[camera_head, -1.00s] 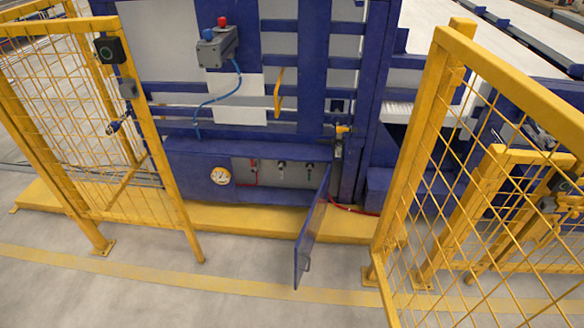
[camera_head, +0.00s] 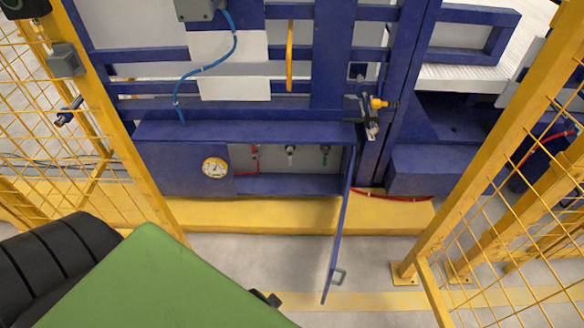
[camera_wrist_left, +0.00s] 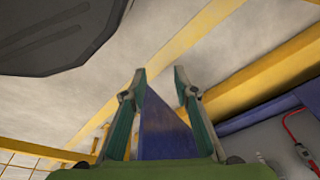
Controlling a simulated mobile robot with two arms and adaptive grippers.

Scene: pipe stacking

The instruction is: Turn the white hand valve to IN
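The white hand valve (camera_head: 291,150) hangs on the grey back panel of the open blue cabinet, between a red valve (camera_head: 255,160) and a dark green valve (camera_head: 325,150). Its handle looks roughly downward; no lettering is readable. My right gripper is not in view.
The cabinet's blue door (camera_head: 340,225) stands open toward me, right of the valves. A round gauge (camera_head: 215,167) sits left of them. Yellow mesh fences (camera_head: 500,210) flank both sides. A yellow floor beam (camera_head: 270,215) runs below the cabinet.

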